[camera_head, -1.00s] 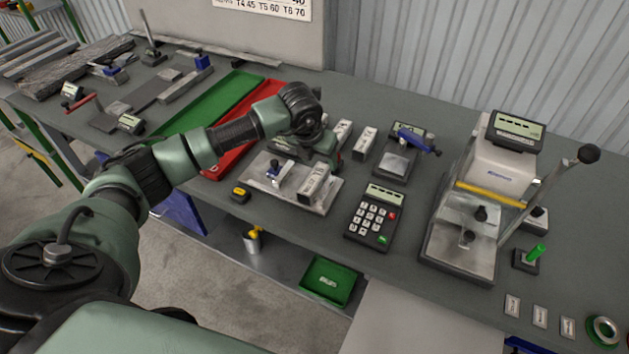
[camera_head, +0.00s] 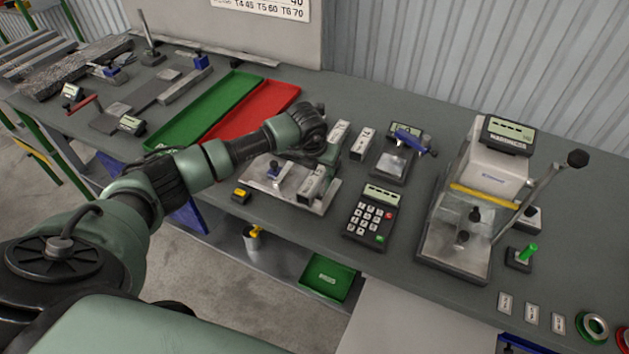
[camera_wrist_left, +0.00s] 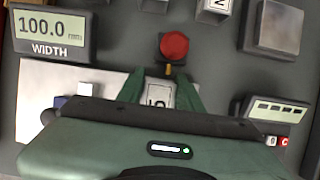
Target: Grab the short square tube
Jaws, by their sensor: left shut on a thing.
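A short, pale metal square tube (camera_head: 312,184) with a label lies on the light metal plate of a measuring fixture (camera_head: 262,178). In the left wrist view the tube (camera_wrist_left: 158,93) shows between the two green fingers of my left gripper (camera_wrist_left: 160,92), which is shut on it. In the head view my left gripper (camera_head: 328,162) reaches down at the tube's far end, and the wrist hides part of the fixture. Two other labelled square tubes, a left one (camera_head: 338,132) and a right one (camera_head: 362,144), stand behind it. My right gripper is not in view.
A red knob (camera_wrist_left: 174,45) sits just beyond the tube, beside a display reading 100.0 WIDTH (camera_wrist_left: 48,32). A keypad (camera_head: 371,213) and a small scale (camera_head: 394,165) stand to the right. Green (camera_head: 205,110) and red (camera_head: 255,108) trays lie to the left.

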